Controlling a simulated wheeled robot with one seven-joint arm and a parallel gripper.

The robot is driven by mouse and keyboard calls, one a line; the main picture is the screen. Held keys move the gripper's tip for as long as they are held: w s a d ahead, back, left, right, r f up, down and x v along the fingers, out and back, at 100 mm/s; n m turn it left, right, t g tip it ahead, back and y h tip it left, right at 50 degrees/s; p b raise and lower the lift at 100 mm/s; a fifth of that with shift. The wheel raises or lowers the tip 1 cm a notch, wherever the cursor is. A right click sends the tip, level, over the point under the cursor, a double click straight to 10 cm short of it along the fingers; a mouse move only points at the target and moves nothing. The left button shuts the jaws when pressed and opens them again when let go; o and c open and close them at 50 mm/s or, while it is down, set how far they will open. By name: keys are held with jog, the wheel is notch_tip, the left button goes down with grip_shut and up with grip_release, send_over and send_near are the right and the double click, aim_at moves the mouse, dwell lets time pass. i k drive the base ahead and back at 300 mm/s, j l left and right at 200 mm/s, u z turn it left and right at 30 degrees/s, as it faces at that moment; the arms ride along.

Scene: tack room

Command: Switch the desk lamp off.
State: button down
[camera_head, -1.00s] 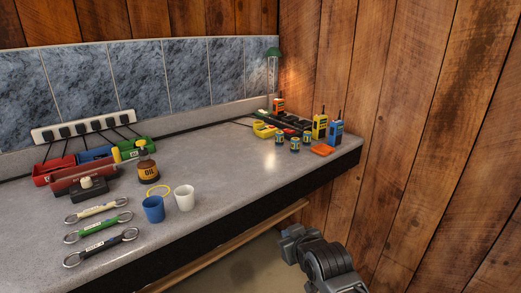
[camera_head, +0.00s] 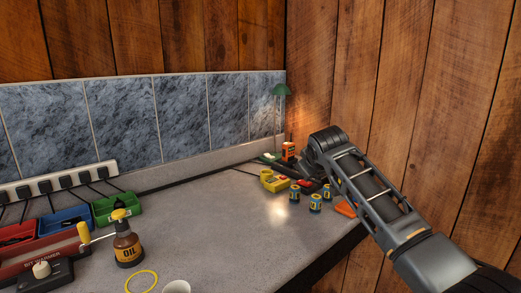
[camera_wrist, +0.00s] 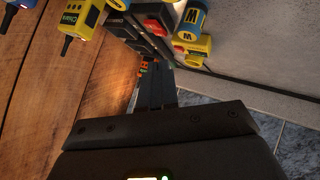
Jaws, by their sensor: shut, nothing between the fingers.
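The desk lamp has a green shade (camera_head: 281,89) on a thin stem and stands in the far corner of the counter. A warm glow lies on the wood wall beside it and a bright patch on the counter, so it looks lit. I cannot make out its switch. My arm reaches from the lower right toward that corner, and its end hides part of the items there. In the wrist view my gripper (camera_wrist: 156,80) is shut and empty, its dark fingers pointing toward the cluttered corner. In the head view the fingers are hidden. I cannot tell whether they touch anything.
Blue-and-yellow cans (camera_head: 315,203), a yellow bin (camera_head: 274,182) and an orange radio (camera_head: 288,151) crowd the corner. A yellow radio (camera_wrist: 84,28) shows close in the wrist view. An oil bottle (camera_head: 127,245) and a power strip (camera_head: 60,183) are at left.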

aim_at(268, 155)
jog(key=i+j, duration=0.15)
jog(key=i, duration=0.3)
jog(key=i+j, duration=0.15)
jog(key=i, duration=0.25)
jog(key=i+j, duration=0.15)
jog(key=i, duration=0.3)
